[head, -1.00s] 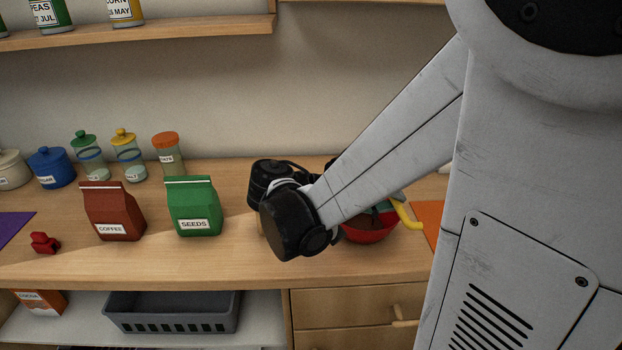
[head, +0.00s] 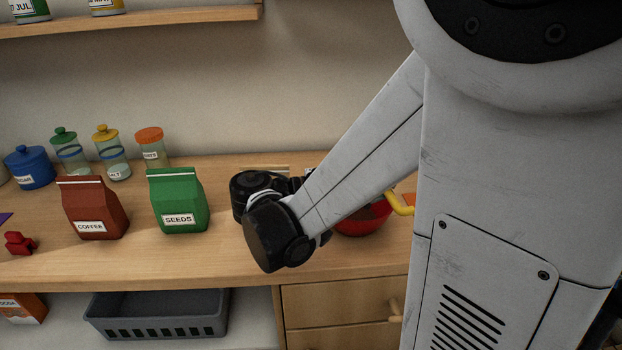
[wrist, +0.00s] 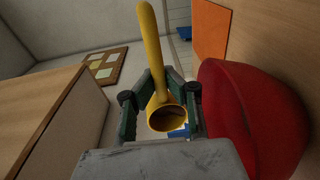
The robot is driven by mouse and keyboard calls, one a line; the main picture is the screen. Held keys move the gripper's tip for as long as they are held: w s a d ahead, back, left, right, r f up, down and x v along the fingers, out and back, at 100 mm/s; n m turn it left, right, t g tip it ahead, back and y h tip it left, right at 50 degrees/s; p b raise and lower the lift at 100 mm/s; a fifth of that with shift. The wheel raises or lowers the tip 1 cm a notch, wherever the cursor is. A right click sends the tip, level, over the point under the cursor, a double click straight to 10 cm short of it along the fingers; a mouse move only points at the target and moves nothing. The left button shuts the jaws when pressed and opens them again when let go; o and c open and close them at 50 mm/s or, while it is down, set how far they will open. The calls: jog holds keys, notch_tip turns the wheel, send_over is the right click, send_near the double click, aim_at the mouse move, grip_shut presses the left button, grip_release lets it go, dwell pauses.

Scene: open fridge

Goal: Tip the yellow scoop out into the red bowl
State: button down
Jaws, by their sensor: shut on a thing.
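The yellow scoop (wrist: 168,117) is held between the green-padded fingers of my gripper (wrist: 160,82) in the wrist view. Its handle points away from my wrist, and its round mouth faces the camera with a dark brown inside; I cannot tell whether that is contents or shadow. In the head view only its bent yellow handle (head: 400,205) shows, at the right edge of the bowl. The red bowl (head: 362,222) stands on the counter, partly hidden by my arm. In the wrist view the bowl (wrist: 255,115) is right beside the scoop, on its right.
An orange mat (wrist: 210,27) lies beyond the bowl. Left of my arm stand a green seeds bag (head: 180,203) and a brown coffee bag (head: 92,208), with several lidded jars behind. A grey basket (head: 160,314) is on the shelf below, beside wooden drawers (head: 335,305).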

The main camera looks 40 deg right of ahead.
jog(key=shift+a+f+h+b, duration=0.1)
jog(key=shift+f+h+b, duration=0.2)
jog(key=shift+b, duration=0.6)
jog(key=shift+w+a+g+h+b, duration=0.1)
jog(key=shift+g+h+b, duration=0.3)
jog(key=shift+h+b, duration=0.5)
jog(key=shift+a+r+b, duration=0.1)
jog(key=shift+r+b, duration=0.1)
jog(key=shift+b, duration=0.2)
jog(key=shift+a+f+g+h+b, duration=0.15)
jog(key=shift+g+h+b, duration=0.2)
jog(key=shift+b, duration=0.65)
jog(key=shift+r, duration=0.2)
